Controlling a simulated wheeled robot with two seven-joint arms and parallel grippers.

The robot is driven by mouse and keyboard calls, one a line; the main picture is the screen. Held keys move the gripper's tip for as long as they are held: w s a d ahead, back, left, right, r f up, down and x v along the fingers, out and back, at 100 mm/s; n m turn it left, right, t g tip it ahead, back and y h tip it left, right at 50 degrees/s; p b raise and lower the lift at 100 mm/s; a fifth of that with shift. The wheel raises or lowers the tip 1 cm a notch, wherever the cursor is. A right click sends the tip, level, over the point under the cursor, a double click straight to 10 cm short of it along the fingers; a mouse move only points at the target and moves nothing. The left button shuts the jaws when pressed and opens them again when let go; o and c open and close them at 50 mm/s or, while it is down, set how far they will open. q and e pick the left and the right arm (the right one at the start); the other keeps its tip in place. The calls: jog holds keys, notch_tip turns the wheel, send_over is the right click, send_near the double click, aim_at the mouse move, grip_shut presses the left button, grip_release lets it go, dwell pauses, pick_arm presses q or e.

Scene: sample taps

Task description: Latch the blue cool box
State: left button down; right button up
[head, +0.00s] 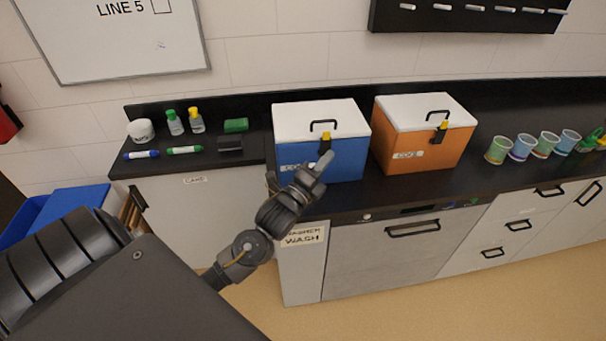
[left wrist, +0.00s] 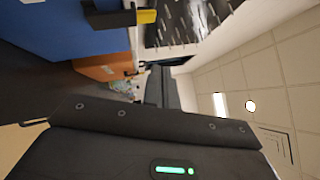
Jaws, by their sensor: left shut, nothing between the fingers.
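The blue cool box (head: 348,160) stands on the dark counter with its white lid (head: 300,117) down. A black latch with a yellow tip (head: 326,136) sits at the front edge of the lid, the yellow end up. I cannot tell if it is fastened. My left gripper (head: 323,163) is shut and empty, in front of the box's front face, just below the latch. Whether it touches is unclear. The left wrist view shows the shut fingers (left wrist: 165,88), the blue side of the box (left wrist: 65,28) and the yellow latch tip (left wrist: 147,16). My right gripper is out of view.
An orange cool box (head: 420,152) with a similar latch stands close on the right. Several cups (head: 522,147) are farther right. A dishwasher front (head: 385,260) is below the counter.

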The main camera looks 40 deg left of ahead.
pick_arm(q)
jog(key=s+b, duration=0.2)
jog(key=s, duration=0.7)
jog(key=shift+a, duration=0.15)
jog(key=shift+f, duration=0.1)
